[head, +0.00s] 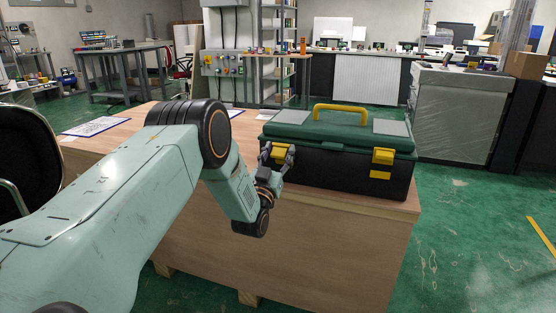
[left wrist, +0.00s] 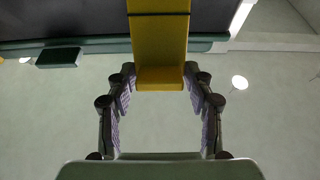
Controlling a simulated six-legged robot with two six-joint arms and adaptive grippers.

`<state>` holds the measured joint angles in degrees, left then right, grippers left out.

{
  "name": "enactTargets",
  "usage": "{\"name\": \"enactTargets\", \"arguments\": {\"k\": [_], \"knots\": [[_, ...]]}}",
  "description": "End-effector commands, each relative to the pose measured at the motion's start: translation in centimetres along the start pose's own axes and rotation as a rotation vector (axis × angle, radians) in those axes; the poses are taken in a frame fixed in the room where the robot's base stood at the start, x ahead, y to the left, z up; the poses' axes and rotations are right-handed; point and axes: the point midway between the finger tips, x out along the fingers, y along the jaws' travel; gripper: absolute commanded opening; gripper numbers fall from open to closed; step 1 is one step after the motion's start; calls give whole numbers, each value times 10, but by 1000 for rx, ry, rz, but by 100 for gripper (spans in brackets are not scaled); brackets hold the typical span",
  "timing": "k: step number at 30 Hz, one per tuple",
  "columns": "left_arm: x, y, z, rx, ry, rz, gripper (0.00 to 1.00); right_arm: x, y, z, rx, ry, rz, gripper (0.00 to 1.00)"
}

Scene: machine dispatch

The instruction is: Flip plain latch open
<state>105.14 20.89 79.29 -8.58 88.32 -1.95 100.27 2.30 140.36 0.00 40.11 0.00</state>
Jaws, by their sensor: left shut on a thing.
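A toolbox with a black body and green lid (head: 338,128) stands on a wooden crate table. My right gripper is not in view.
The wooden table (head: 330,225) has a clipboard with paper (head: 97,126) on its left side. A black chair (head: 28,160) stands at the left edge. Green floor is open to the right. A grey cabinet (head: 455,112) stands behind.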

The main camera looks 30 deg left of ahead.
Motion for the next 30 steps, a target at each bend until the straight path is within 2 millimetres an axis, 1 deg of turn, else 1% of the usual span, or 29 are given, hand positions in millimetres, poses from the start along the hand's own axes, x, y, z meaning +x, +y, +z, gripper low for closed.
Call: {"name": "enactTargets", "arguments": {"k": [1,9,30], "knots": [[-8,-1,12,-1,-20,-1,0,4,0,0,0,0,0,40],[-20,-1,28,-1,-32,-3,0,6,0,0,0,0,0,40],[-24,-2,29,-1,-33,-4,0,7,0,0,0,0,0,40]]}}
